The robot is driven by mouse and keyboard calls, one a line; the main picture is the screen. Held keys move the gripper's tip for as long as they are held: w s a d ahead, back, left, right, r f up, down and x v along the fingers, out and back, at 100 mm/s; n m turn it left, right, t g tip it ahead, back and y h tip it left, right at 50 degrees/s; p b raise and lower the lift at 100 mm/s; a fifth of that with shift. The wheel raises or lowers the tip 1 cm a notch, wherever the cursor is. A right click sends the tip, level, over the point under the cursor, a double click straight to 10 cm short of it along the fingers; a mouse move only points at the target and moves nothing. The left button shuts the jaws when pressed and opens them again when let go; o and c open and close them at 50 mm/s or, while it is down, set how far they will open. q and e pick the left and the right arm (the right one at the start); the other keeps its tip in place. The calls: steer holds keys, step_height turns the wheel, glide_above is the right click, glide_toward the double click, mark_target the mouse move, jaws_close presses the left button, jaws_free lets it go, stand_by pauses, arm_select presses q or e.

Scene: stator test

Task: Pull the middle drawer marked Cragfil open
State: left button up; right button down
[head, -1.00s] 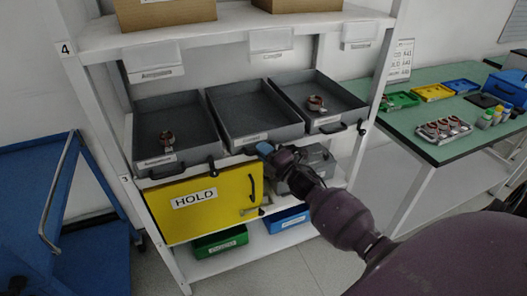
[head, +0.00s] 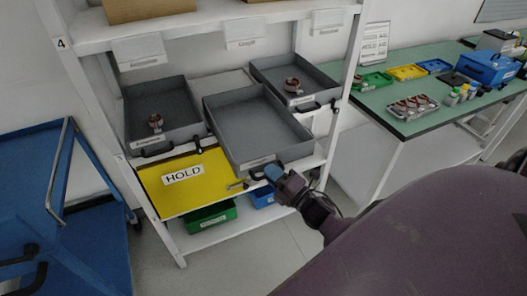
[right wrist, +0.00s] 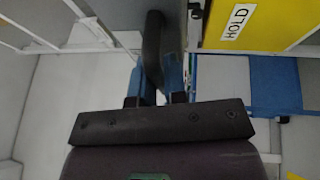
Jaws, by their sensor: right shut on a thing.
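The middle drawer (head: 262,118) is a grey, empty open-topped tray on the shelf rack. It stands out in front of the drawers on both sides. My right gripper (head: 271,174) is shut on the dark handle at its front, below a small label; the handle also shows in the right wrist view (right wrist: 153,45) between the blue fingertips (right wrist: 158,82). The left drawer (head: 160,112) and the right drawer (head: 292,80) each hold a copper-coloured ring part. My left gripper is not in view.
Green (head: 210,216) and blue (head: 262,196) bins sit on the lowest shelf. A green-topped bench (head: 400,95) stands at right, a blue cart (head: 50,200) at left. Floor in front of the rack is clear.

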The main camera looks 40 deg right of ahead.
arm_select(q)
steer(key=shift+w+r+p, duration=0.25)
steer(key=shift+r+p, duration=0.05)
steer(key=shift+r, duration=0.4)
arm_select(e)
steer(key=s, duration=0.2)
steer(key=s+a, duration=0.1)
steer(key=s, duration=0.1)
steer(key=shift+s, duration=0.15)
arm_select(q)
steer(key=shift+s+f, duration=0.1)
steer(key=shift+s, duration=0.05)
arm_select(e)
steer(key=c, duration=1.5)
jaws_free()
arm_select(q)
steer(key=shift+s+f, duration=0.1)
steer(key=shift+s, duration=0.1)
arm_select(e)
steer(key=shift+o, duration=0.2)
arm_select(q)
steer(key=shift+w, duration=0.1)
arm_select(e)
steer(key=shift+s, duration=0.15)
